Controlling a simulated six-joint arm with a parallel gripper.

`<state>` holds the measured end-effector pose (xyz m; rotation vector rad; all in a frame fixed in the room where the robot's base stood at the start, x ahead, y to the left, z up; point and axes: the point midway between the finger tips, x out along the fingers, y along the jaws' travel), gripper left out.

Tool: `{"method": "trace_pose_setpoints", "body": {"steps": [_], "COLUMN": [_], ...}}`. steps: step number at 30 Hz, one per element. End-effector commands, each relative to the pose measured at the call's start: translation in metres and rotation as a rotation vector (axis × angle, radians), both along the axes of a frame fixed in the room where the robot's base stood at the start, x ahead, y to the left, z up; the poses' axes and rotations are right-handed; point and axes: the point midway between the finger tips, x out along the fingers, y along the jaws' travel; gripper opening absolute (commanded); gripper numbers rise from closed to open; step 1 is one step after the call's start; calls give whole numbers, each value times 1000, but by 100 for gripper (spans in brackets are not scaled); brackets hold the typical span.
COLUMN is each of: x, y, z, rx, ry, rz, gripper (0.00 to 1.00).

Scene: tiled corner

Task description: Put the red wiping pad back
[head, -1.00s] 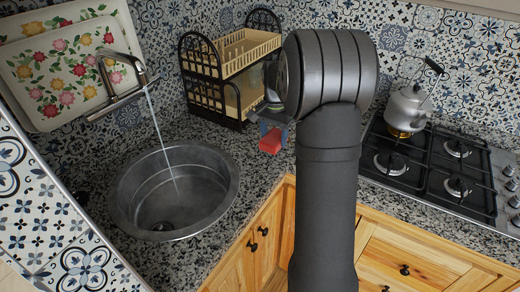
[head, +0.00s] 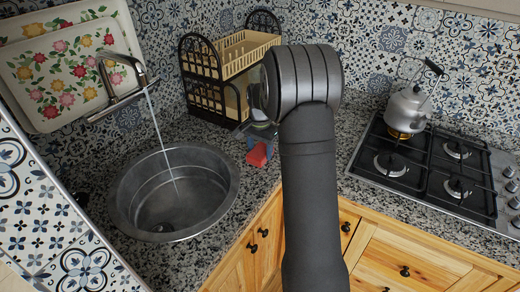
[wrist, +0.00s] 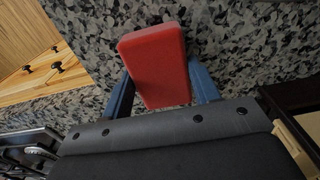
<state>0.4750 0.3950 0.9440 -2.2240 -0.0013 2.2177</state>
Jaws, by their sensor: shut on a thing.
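The red wiping pad (head: 259,154) is a small red block, seen in the head view just right of the sink, over the granite counter. In the wrist view the pad (wrist: 157,62) sits between the two blue fingers of my gripper (wrist: 160,90). My gripper is shut on the pad, with a finger along each side. In the head view my gripper (head: 258,140) is partly hidden by my arm. I cannot tell whether the pad touches the counter.
The steel sink (head: 205,215) with running water from the tap (head: 132,85) is at left. A black two-tier rack (head: 205,95) stands behind my gripper. A gas stove (head: 385,165) with a kettle (head: 408,108) is at right. Granite counter (head: 262,182) lies clear in front.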

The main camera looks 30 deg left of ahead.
Motion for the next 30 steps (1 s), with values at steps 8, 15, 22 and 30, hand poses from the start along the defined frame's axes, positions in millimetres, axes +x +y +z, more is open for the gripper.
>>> {"method": "trace_pose_setpoints", "body": {"steps": [8,15,22,30], "x": [0,0,0,0], "y": [0,0,0,0], "z": [-2,1,37,94], "rx": [0,0,2,1], "ry": [0,0,-3,-2], "rz": [0,0,0,0], "gripper": [77,77,77,77]}}
